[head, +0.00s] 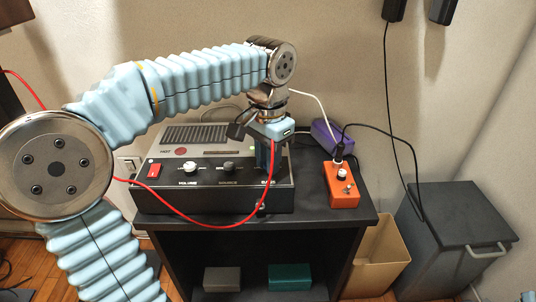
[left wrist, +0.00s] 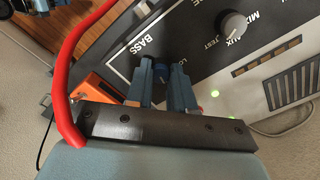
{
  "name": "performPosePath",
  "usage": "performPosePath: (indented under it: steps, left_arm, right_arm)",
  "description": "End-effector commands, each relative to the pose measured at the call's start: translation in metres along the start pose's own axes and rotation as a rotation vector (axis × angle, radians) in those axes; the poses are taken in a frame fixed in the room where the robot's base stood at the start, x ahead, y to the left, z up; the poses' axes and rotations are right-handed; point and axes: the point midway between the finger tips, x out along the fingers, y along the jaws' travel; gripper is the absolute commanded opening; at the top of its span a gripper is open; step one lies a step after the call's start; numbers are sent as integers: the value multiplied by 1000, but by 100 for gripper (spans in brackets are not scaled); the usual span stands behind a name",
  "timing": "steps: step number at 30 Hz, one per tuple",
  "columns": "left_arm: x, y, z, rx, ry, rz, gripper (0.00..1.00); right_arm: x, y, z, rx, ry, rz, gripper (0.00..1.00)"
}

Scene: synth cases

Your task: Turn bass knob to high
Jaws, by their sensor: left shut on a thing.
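The black and grey amplifier (head: 218,200) sits on a black stand, with its knobs along the front panel. In the left wrist view the dark blue bass knob (left wrist: 160,71) is beside the printed word BASS. My left gripper (left wrist: 162,84) is shut on this knob, one finger on each side. Much of the knob and its pointer is hidden by the fingers, so its setting is not clear. In the head view the left gripper (head: 268,160) reaches down to the panel's right end and hides the knob. My right gripper is not in view.
A white volume knob (head: 190,168), a dark source knob (head: 228,166) and a red switch (head: 154,170) are left of the gripper. A red cable (head: 222,227) loops across the front. An orange pedal (head: 342,186) and a purple box (head: 333,139) stand to the right.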

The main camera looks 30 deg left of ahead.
Motion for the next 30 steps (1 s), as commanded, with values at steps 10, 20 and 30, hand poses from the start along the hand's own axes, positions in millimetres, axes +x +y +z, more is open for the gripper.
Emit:
performPosePath:
  steps: [10,20,30]
  left_arm:
    - [-4,0,0,319,0,0,0]
    - [-3,0,0,612,2,-1,0]
    - [-2,0,-1,808,3,-1,0]
  right_arm:
    - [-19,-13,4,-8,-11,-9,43]
    - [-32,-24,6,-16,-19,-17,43]
    - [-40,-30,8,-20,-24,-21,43]
